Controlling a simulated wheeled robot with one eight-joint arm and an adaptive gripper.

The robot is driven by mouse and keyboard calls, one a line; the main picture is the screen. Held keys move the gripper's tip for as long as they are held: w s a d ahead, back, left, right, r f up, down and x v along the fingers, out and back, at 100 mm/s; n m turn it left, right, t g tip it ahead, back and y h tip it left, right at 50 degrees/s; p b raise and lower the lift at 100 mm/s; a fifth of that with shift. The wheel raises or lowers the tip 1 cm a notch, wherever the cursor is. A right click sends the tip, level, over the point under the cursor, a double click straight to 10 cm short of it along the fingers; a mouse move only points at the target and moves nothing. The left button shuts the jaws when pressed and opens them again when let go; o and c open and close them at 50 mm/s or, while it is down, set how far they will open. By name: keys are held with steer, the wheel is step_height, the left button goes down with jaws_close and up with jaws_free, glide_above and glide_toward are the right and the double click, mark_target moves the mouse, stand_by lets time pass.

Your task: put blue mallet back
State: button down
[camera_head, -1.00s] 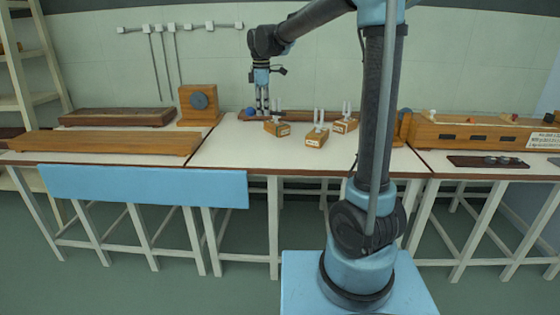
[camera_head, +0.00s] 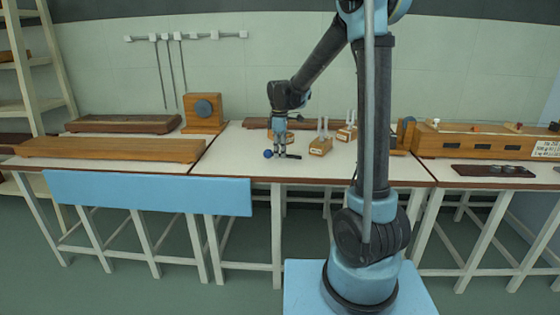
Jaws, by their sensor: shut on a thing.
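The blue mallet has a round blue head (camera_head: 268,154) and a short dark handle (camera_head: 294,156). It is low over the white middle bench top, near the front edge; I cannot tell whether it touches the top. My gripper (camera_head: 281,154) points down and is shut on the mallet just right of its head. The fingers hide part of the handle. A dark brown wooden strip (camera_head: 257,123) lies at the back of the same bench, partly hidden by my arm.
Wooden boxes with metal forks stand close to the right, at the front (camera_head: 320,146) and farther back (camera_head: 346,133); another is partly behind my gripper. A wooden block with a dark disc (camera_head: 203,112) stands left. The bench top left of the mallet is clear.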

steer(key=shift+f, duration=1.7)
steer(key=c, duration=1.6)
jaws_free()
steer(key=shift+c, duration=0.2)
